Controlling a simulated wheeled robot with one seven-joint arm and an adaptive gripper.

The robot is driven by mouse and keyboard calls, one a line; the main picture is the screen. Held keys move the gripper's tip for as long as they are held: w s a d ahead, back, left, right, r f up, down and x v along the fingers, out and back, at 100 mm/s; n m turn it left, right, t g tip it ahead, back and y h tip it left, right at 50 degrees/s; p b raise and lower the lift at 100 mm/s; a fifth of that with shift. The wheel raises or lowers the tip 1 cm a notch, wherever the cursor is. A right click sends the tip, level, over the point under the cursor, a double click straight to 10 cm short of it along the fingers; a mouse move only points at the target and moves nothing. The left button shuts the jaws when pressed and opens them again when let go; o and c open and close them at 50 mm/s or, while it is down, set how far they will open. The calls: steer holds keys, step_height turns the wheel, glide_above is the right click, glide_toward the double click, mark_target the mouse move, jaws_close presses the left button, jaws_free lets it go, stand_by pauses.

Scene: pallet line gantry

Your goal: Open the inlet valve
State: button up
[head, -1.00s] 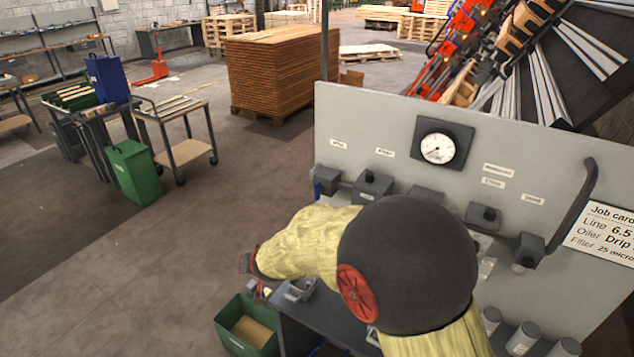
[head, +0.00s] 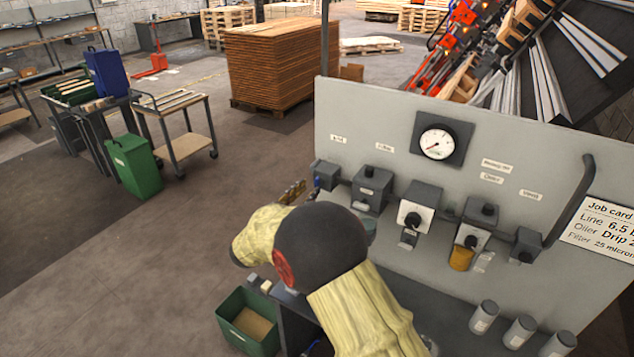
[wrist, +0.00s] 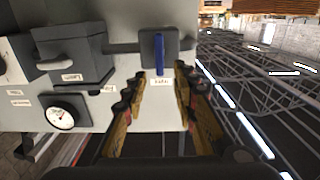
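The inlet valve (head: 327,174) is a dark grey block at the left end of the row on the grey panel. Its blue lever (wrist: 159,55) shows in the wrist view, standing along the middle of the block's face. In the head view only a sliver of blue (head: 317,182) shows. My gripper (head: 292,192) is just left of the valve. In the wrist view my gripper (wrist: 160,80) is open, its fingers spread to either side of the lever's line. Nothing is between the fingers, and the lever looks a little beyond the tips.
The panel (head: 350,110) carries a gauge (head: 437,142) and other grey units, one with an amber bowl (head: 461,258). Several grey cylinders (head: 520,332) stand on the bench at right. A green bin (head: 248,322) is at lower left.

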mark_target(315, 183)
steer(key=x, duration=0.6)
steer(key=shift+w+d+f, duration=0.1)
steer(key=shift+w, duration=0.05)
steer(key=shift+c, duration=1.1)
jaws_close()
